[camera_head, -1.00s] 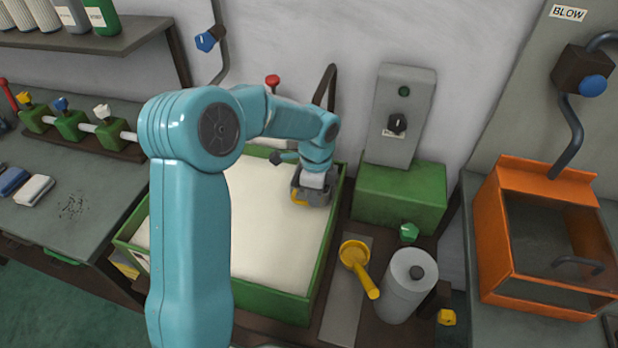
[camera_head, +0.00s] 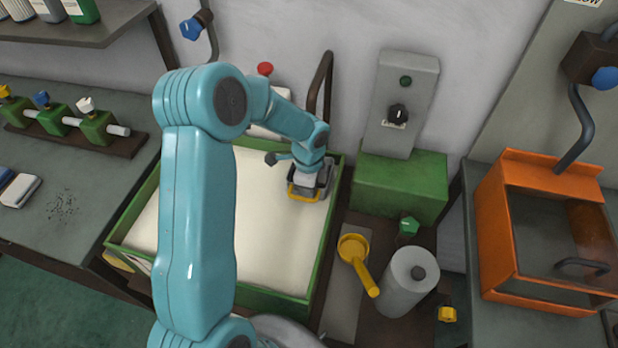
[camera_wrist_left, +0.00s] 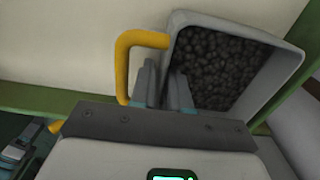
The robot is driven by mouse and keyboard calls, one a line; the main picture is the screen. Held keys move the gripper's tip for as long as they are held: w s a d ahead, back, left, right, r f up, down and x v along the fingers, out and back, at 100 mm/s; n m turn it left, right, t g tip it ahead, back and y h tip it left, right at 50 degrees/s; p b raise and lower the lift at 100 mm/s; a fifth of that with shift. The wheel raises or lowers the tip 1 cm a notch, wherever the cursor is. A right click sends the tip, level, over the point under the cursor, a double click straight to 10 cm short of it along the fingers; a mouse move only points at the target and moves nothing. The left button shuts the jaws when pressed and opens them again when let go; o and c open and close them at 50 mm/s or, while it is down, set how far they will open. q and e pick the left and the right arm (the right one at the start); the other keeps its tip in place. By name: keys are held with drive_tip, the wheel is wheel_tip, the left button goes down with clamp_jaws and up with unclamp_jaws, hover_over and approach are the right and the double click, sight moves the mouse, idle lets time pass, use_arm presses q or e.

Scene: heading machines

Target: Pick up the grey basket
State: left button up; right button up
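The grey basket (camera_head: 321,187) is at the back right corner of the green-rimmed tray of pale material. Its yellow handle (camera_head: 304,196) faces the front. In the left wrist view the basket (camera_wrist_left: 262,42) is full of dark pellets, with the yellow handle (camera_wrist_left: 123,65) on its left. My left gripper (camera_wrist_left: 165,88) is at the basket's near wall, one finger on the handle side and one on the inner side. Whether the fingers press on the wall is not clear. In the head view the left gripper (camera_head: 309,168) is right over the basket. My right gripper is not in view.
The green tray rim (camera_head: 262,298) surrounds the pale bed (camera_head: 275,240). A green box with a grey panel (camera_head: 400,187) stands right of it. An orange box (camera_head: 490,225) is at the far right.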

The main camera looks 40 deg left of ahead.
use_arm(q)
drive_tip(key=shift+f, duration=0.45)
drive_tip(key=shift+d, duration=0.1)
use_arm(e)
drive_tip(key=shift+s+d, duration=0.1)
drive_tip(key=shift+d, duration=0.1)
use_arm(q)
clamp_jaws()
drive_tip(key=shift+s+r, duration=0.15)
drive_tip(key=shift+r, duration=0.1)
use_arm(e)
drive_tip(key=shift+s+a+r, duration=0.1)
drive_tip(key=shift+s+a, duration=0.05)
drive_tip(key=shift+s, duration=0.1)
